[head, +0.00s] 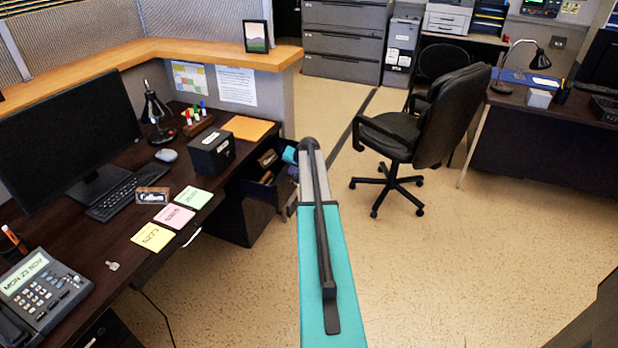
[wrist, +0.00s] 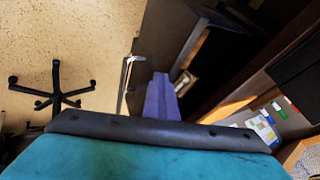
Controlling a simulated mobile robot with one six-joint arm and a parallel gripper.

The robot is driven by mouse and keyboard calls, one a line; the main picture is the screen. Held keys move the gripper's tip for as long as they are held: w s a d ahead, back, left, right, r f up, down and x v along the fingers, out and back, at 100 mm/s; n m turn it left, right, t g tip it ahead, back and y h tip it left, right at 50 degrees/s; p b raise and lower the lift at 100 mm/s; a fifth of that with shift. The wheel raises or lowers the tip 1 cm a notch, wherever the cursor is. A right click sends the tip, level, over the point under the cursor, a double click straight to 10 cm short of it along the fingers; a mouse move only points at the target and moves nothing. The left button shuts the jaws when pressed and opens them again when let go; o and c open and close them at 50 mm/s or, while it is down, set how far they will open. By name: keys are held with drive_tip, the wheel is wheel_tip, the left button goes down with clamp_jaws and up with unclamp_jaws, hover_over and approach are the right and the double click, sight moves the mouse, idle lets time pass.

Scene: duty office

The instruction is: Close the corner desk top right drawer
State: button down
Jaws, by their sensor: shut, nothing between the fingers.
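The top right drawer (head: 272,196) of the dark corner desk (head: 120,240) stands open under the desk's right end, with several small items inside. In the wrist view the drawer front (wrist: 152,45) shows as a dark panel with a pale bar handle (wrist: 125,85). My gripper (wrist: 158,80) is shut and empty, its purple fingers beside the handle and close to the front panel. I cannot tell whether they touch it. In the head view my arm hides most of the gripper and part of the drawer front.
A black office chair (head: 425,125) stands on the open floor to the right. The desk top holds a monitor (head: 65,130), a phone (head: 45,295), sticky notes (head: 174,216) and a black box (head: 211,152). A second desk (head: 535,110) is at the right.

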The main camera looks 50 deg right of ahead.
drive_tip(key=w+a, duration=0.2)
drive_tip(key=w, duration=0.5)
drive_tip(key=w+a+b, duration=0.1)
drive_tip(key=w+a, duration=0.1)
drive_tip(key=w, duration=0.5)
drive_tip(key=shift+w+a, duration=0.25)
drive_tip(key=shift+s, duration=0.1)
drive_tip(key=s+r+b, duration=0.2)
drive_tip(key=s+r, duration=0.6)
drive_tip(key=s, duration=0.1)
drive_tip(key=shift+s+a, duration=0.15)
drive_tip(key=shift+a, duration=0.3)
